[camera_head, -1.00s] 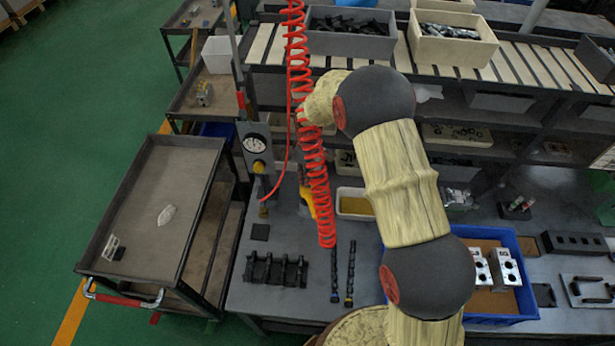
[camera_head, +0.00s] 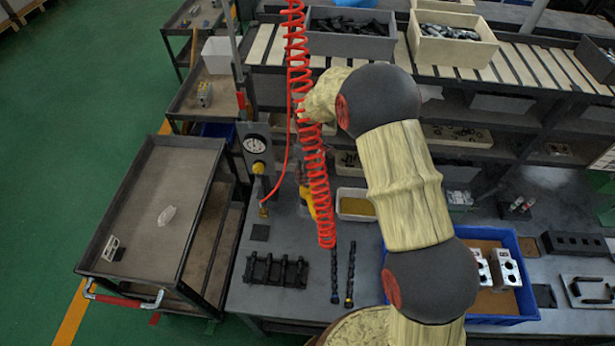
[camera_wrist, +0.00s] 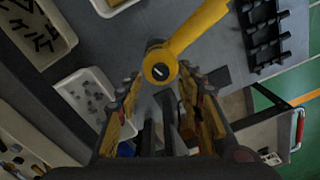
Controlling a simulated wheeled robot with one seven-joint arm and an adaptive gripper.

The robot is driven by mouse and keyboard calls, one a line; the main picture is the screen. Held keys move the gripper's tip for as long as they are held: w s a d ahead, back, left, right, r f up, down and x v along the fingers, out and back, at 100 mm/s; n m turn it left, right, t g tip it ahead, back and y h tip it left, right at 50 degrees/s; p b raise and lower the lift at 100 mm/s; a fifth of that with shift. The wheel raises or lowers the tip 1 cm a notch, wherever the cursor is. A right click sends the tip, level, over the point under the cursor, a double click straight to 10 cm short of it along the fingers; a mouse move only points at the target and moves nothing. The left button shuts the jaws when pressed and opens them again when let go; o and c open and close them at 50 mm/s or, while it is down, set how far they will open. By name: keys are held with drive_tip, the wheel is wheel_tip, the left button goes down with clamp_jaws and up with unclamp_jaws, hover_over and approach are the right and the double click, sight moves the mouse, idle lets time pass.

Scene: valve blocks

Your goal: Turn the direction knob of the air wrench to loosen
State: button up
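The yellow air wrench (camera_head: 309,203) stands on the bench behind the red coiled hose in the head view, partly hidden. In the wrist view the air wrench (camera_wrist: 197,30) slants down from the top right. Its round yellow end with the dark-centred direction knob (camera_wrist: 160,72) faces the camera. My gripper (camera_wrist: 159,78) is open, one finger on each side of this end. I cannot tell whether either fingertip touches it. In the head view my gripper is mostly hidden behind the hose and my arm. The knob's setting is not readable.
The red coiled hose (camera_head: 316,170) hangs close to my arm. A pressure gauge (camera_head: 254,145) stands left of the wrench. A pale bin (camera_head: 356,205) stands to its right. A black rack (camera_head: 275,271) and two dark rods lie in front. A blue crate (camera_head: 525,290) is at right.

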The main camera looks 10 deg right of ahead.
wheel_tip(320, 180, up, 10)
drive_tip(key=shift+w, duration=0.15)
drive_tip(key=shift+d, duration=0.1)
idle(0.6)
